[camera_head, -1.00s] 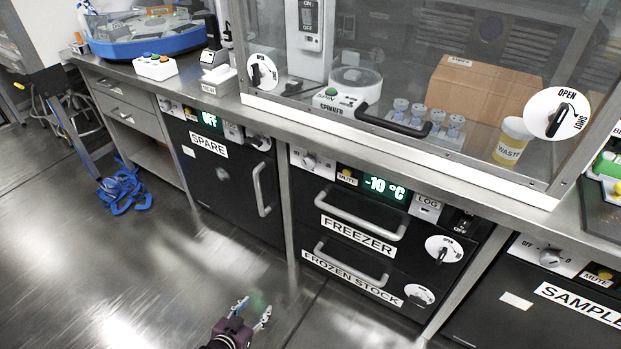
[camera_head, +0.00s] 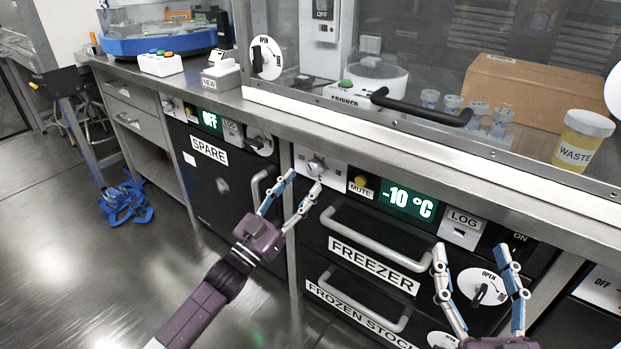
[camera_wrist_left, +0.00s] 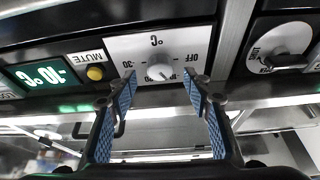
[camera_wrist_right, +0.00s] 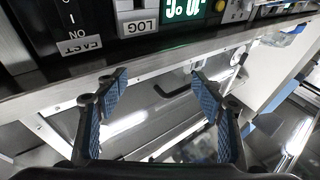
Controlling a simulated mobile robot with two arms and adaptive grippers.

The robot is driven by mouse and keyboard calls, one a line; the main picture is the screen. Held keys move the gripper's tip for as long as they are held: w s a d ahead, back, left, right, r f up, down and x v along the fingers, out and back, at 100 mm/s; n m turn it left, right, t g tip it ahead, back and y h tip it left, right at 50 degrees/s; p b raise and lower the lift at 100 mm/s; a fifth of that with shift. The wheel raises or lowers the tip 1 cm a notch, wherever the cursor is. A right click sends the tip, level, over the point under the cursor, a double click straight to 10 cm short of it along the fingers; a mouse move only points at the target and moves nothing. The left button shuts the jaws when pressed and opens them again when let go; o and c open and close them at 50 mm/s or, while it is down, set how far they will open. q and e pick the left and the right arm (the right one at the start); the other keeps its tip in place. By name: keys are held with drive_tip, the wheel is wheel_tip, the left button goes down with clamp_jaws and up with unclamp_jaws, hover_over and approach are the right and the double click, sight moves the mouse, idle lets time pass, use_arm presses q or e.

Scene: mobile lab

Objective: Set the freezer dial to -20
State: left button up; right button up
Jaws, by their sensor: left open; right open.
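The freezer dial (camera_head: 315,167) is a grey knob on a white plate at the left end of the freezer's control panel. It also shows in the left wrist view (camera_wrist_left: 159,71), with marks around it including -30 and OFF. The green display (camera_head: 408,199) beside it reads -10 °C. My left gripper (camera_head: 304,178) is open, its fingertips just in front of and below the dial, with the knob between them in the left wrist view and apparently untouched. My right gripper (camera_head: 474,246) is open and empty in front of the freezer's right side, near the round latch (camera_head: 482,287).
The yellow MUTE button (camera_head: 361,181) sits between dial and display. The freezer handle (camera_head: 375,238) juts out below. The steel counter edge (camera_head: 420,160) overhangs the panel. The SPARE unit (camera_head: 215,160) stands to the left. Open floor lies at lower left.

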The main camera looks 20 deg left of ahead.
sight(311, 172)
use_arm(q)
drive_tip(key=shift+b+x, duration=0.3)
drive_tip(key=shift+x, duration=1.7)
drive_tip(key=shift+f, duration=0.1)
use_arm(e)
drive_tip(key=r, duration=0.1)
drive_tip(key=s+r+t, duration=0.1)
drive_tip(key=r+t+y, duration=0.1)
drive_tip(key=r, duration=0.1)
drive_tip(key=shift+s, duration=0.3)
use_arm(q)
drive_tip(key=shift+c, duration=0.2)
drive_tip(key=c, duration=1.1)
use_arm(e)
drive_tip(key=shift+a, duration=0.1)
